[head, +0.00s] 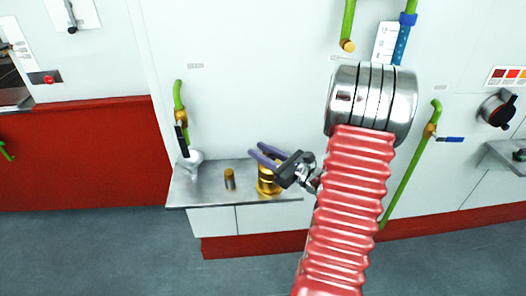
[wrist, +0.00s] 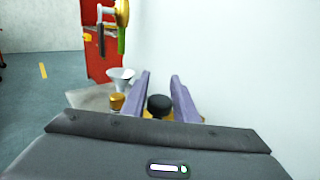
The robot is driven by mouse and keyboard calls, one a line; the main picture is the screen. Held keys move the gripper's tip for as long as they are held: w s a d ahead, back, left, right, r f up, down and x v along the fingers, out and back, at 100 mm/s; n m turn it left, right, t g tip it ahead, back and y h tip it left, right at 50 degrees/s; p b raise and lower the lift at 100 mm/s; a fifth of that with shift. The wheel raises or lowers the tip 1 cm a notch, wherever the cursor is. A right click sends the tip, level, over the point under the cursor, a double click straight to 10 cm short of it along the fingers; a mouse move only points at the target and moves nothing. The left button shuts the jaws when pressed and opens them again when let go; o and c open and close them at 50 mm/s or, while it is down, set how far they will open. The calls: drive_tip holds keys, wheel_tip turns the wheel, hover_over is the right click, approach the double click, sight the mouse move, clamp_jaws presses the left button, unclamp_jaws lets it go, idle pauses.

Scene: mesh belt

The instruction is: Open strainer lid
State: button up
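The strainer (head: 267,184) is a squat brass body near the right end of a small steel shelf in the head view. Its top is partly hidden by my gripper (head: 257,150), whose two purple fingers reach over it from the right. In the wrist view a round black knob (wrist: 160,106) shows between the two fingers of my gripper (wrist: 161,75), with some brass (wrist: 168,117) under it. The fingers stand apart, with a gap on each side of the knob. I cannot tell whether they reach down to its height.
The steel shelf (head: 205,192) also holds a small brass cylinder (head: 229,179) and a white funnel (head: 190,160). A green pipe with a brass valve (head: 180,117) hangs above the funnel. The pale wall (head: 240,105) stands close behind the shelf.

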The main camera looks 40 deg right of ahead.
clamp_jaws()
drive_tip(key=shift+d, duration=0.25)
